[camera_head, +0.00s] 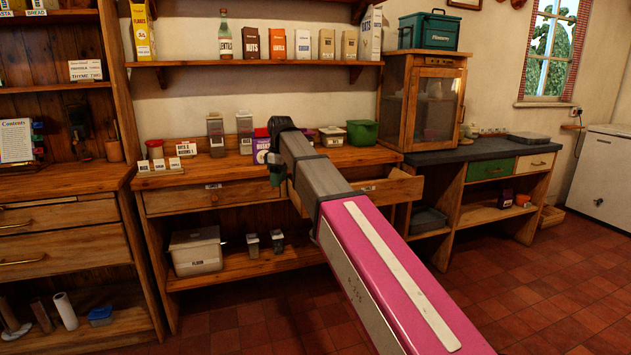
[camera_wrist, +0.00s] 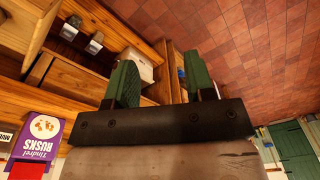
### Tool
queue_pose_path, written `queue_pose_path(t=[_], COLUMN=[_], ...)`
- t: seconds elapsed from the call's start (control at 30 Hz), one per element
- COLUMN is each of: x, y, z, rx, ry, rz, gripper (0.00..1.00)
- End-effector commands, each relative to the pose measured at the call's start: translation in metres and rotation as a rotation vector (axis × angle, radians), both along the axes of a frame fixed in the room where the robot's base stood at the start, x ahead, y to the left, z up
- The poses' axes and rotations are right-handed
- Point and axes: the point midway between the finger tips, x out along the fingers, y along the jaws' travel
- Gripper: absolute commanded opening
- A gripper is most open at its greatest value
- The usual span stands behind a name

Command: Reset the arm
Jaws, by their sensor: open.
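My pink and grey arm reaches from the lower right of the head view to the middle pine counter (camera_head: 215,172). My gripper (camera_head: 277,172) is at its far end, in front of the counter, partly hidden by the wrist. In the wrist view my gripper (camera_wrist: 160,80) shows two green fingers spread wide apart with nothing held between them. A purple rusks box (camera_head: 262,151) stands on the counter just behind the gripper. It also shows at the lower left of the wrist view (camera_wrist: 42,138).
An open drawer (camera_head: 392,190) juts out right of the arm. A lidded white bin (camera_head: 197,251) and small containers stand on the lower shelf. A green tub (camera_head: 362,132) stands on the counter. The tiled floor (camera_head: 540,285) at right is clear.

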Motion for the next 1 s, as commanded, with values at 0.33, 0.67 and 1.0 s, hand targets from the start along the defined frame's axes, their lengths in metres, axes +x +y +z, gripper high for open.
queue_pose_path(t=[0.33, 0.67, 1.0], x=[-0.032, -0.092, -0.176], y=[-0.114, -0.210, -0.289], z=[-0.153, -0.267, -0.353], rx=[-0.026, -0.049, -0.067], ry=[0.021, 0.033, 0.039], rz=[-0.433, -0.831, -1.220], gripper=[0.49, 0.49, 0.49])
